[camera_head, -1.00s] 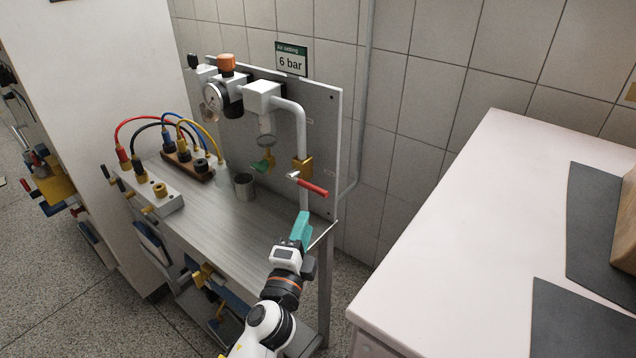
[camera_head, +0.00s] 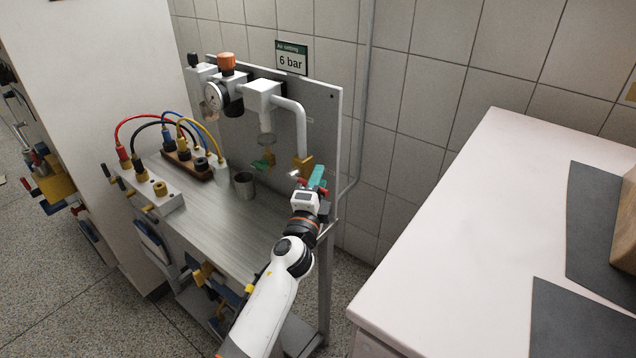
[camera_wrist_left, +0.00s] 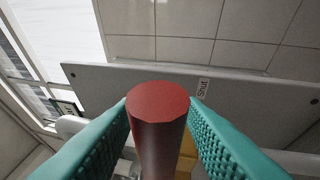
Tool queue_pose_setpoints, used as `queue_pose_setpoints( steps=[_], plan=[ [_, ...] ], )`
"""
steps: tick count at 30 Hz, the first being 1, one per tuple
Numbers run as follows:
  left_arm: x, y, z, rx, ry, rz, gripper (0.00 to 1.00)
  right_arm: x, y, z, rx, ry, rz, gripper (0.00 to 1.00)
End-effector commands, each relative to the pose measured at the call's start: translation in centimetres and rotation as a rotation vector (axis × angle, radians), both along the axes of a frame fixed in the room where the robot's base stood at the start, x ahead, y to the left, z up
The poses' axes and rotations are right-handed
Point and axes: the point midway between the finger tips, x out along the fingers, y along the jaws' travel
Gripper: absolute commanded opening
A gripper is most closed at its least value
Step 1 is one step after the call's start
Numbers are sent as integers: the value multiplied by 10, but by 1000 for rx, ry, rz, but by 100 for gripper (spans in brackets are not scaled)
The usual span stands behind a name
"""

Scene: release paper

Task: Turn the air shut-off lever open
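The air shut-off lever has a red handle, which shows in the left wrist view (camera_wrist_left: 160,110) with its round end toward the camera. In the head view it is mostly hidden behind my left gripper (camera_head: 316,178). The brass valve body (camera_head: 302,166) sits on the white pipe just left of the gripper. My left gripper's teal fingers stand on either side of the handle, with their ribbed inner faces showing. They look open around it; whether either finger touches it is unclear. A "Shut" label (camera_wrist_left: 203,88) is on the grey panel behind. My right gripper is not in view.
The grey back panel (camera_head: 322,120) carries a gauge (camera_head: 214,101), an orange knob (camera_head: 227,62) and white piping. A metal cup (camera_head: 244,186) and hoses in several colours are on the bench to the left. A pale counter (camera_head: 480,210) stands to the right.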

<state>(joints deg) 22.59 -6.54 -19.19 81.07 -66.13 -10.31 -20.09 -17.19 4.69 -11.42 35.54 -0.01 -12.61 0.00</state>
Motion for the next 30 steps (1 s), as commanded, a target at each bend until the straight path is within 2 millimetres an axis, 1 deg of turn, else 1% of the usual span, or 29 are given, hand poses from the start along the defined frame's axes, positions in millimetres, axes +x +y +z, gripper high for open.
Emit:
queue_pose_setpoints(
  steps=[5,9,11,12,19,23,26,30],
  plan=[
    [0,0,0,-1,0,0,36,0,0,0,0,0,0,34],
    [0,0,0,-1,0,0,13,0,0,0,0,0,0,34],
    [0,0,0,-1,0,0,3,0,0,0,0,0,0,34],
    [0,0,0,-1,0,0,0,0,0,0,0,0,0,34],
    [0,0,0,-2,1,1,0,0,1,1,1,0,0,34],
    [0,0,3,-17,12,1,0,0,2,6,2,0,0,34],
    [0,0,7,-44,30,1,0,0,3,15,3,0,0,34],
    [0,1,16,-108,74,1,0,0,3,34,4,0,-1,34]
  ],
)
